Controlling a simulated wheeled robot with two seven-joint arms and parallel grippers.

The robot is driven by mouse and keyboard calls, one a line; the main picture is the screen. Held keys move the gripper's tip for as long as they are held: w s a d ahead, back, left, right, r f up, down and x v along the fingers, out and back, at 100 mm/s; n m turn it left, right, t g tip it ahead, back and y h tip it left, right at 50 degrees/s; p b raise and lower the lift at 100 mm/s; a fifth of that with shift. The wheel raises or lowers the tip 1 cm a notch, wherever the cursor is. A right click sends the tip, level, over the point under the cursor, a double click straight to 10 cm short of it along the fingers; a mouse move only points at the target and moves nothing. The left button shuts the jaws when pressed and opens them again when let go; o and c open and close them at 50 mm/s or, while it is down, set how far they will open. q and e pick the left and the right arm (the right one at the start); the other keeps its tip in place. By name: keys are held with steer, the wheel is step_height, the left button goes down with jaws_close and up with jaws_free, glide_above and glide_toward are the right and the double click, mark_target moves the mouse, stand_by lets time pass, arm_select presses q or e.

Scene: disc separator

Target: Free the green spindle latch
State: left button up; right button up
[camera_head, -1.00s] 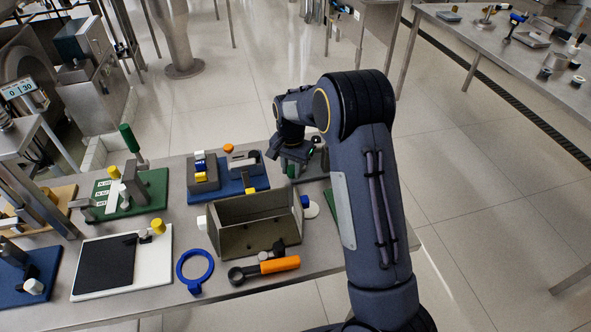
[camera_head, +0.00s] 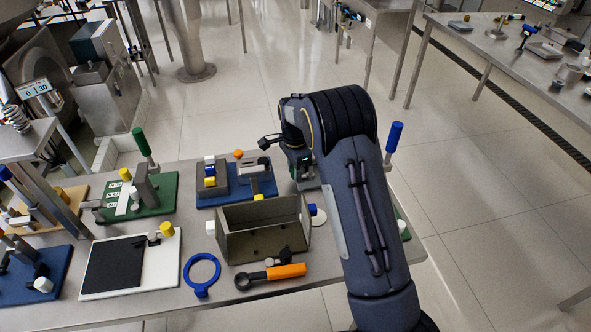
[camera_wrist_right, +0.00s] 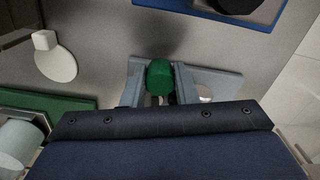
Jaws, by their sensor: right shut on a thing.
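The green spindle latch shows as a green knob (camera_wrist_right: 160,77) in the right wrist view. It stands between the two fingers of my right gripper (camera_wrist_right: 160,88), which is shut on it. A light grey plate (camera_wrist_right: 222,82) lies around and behind the fingers. In the head view my right gripper (camera_head: 303,172) is at the back edge of the table, beyond the open metal box, over a small grey base (camera_head: 308,186). The latch is mostly hidden there by the gripper and arm. My left gripper is not in view.
The open metal box (camera_head: 265,236) stands just in front of my right gripper. A blue board (camera_head: 225,195) with blocks lies to its left. An orange-handled tool (camera_head: 285,271) and a blue ring (camera_head: 201,272) lie in front. A blue handle (camera_head: 393,137) stands right of my arm.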

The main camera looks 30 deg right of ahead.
steer(key=shift+w, duration=0.1)
stand_by(0.3)
steer(key=o, duration=1)
steer(key=shift+r, duration=0.1)
step_height(320, 180, up, 8)
steer(key=shift+f+b, duration=0.25)
steer(key=shift+b, duration=0.25)
steer(key=shift+r, duration=0.1)
